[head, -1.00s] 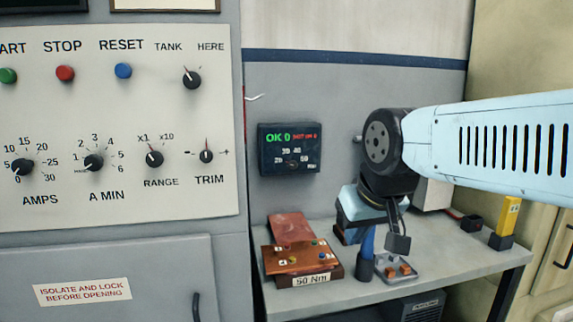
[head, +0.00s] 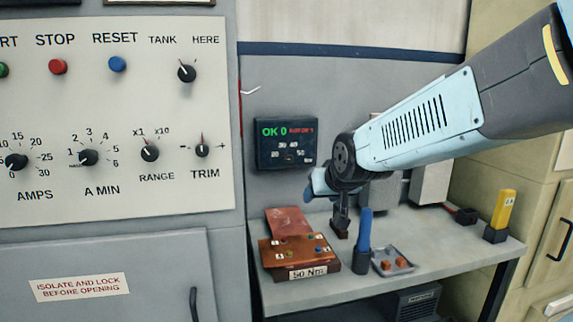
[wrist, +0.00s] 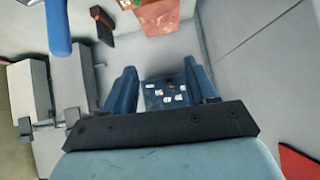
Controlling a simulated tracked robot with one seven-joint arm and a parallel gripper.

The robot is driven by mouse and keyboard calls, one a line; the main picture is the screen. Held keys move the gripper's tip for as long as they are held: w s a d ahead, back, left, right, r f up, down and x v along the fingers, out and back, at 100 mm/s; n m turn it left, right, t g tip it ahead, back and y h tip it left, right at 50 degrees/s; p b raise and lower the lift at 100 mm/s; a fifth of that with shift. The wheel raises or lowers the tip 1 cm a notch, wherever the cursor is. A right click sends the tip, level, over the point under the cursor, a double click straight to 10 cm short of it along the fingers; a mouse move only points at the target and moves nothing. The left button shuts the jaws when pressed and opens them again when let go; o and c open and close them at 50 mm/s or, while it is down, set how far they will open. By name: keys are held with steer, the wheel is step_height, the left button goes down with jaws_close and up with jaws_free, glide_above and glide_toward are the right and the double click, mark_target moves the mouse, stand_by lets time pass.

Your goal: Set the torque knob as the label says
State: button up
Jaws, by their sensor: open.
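The dark torque box (head: 285,143) hangs on the grey wall above the bench. It has a green "OK 0" display, red text beside it, and a small dark knob (head: 290,157) ringed by white numbers, among them 20, 30, 40 and 50. The knob's pointer is too small to read. The label (head: 308,272) on the brown block's front reads "50 Nm". My gripper (head: 312,184) is open, right of and below the box, and apart from it. In the wrist view, the box (wrist: 152,98) shows between my gripper's (wrist: 159,70) two blue fingers.
The brown block (head: 272,256) with coloured pieces stands on the bench below the box. A blue-handled tool (head: 364,232), a small tray (head: 394,270) and a yellow item (head: 503,208) stand further right. A panel (head: 120,185) of other knobs and buttons is at left.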

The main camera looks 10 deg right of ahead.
steer(key=w+f+t, duration=0.2)
steer(key=w+t, duration=0.2)
steer(key=w, duration=0.8)
steer(key=t+h, duration=0.1)
steer(key=t, duration=0.8)
glide_toward(290, 160)
steer(key=x, duration=0.8)
steer(key=shift+w+r, duration=0.1)
steer(key=shift+w, duration=0.05)
steer(key=c, duration=1)
